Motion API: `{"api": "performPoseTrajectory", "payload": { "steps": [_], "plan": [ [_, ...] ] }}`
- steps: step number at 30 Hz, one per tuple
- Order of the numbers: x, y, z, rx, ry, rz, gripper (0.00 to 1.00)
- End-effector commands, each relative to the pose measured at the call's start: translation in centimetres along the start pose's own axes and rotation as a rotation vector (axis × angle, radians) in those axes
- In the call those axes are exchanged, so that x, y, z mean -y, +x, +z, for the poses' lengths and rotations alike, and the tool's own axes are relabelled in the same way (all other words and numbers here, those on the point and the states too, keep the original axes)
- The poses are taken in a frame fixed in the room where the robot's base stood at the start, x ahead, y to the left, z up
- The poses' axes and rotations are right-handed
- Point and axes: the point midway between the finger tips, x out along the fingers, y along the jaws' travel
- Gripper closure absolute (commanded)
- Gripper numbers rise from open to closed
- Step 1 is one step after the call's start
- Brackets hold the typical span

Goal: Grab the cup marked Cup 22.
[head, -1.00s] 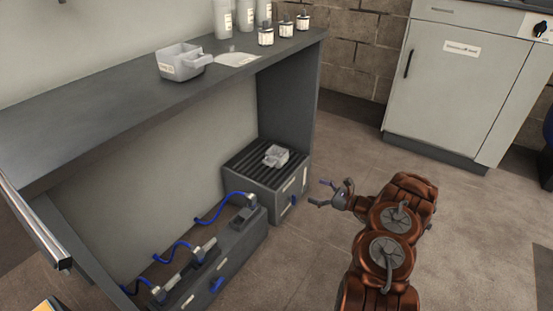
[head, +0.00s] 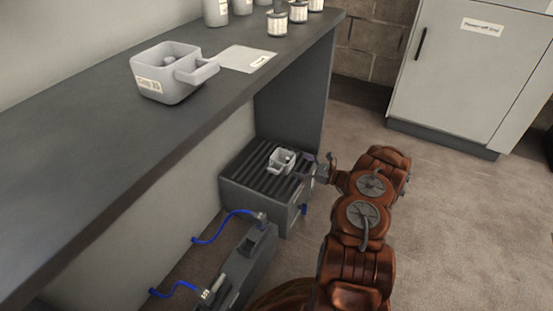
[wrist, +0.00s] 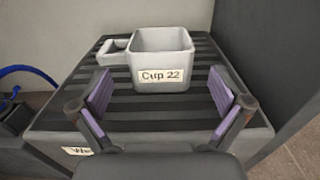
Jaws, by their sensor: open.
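Cup 22 (wrist: 178,55) is a small square grey-white cup with its label facing my gripper and its handle on the left in the wrist view. It stands upright on a dark slatted box (wrist: 60,113) under the counter. It also shows in the head view (head: 279,166), with the box (head: 263,201) below it. My gripper (wrist: 160,100) is open, its purple-padded fingers spread left and right in front of the cup, with nothing between them. In the head view my gripper (head: 308,166) is just right of the cup, over the box's edge.
A larger similar cup (head: 160,84), its label hard to read, stands on the dark counter (head: 95,140) above. Several labelled containers stand at the counter's back. The counter's side panel (wrist: 263,55) rises close on the right.

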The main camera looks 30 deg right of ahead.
Motion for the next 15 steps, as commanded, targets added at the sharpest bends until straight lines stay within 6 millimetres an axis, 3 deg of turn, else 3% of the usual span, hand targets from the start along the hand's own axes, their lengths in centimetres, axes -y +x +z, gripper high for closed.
{"api": "performPoseTrajectory", "payload": {
  "steps": [15],
  "plan": [
    [-0.1,4.8,0.2,0.001,0.000,0.002,0.00]
  ]
}}
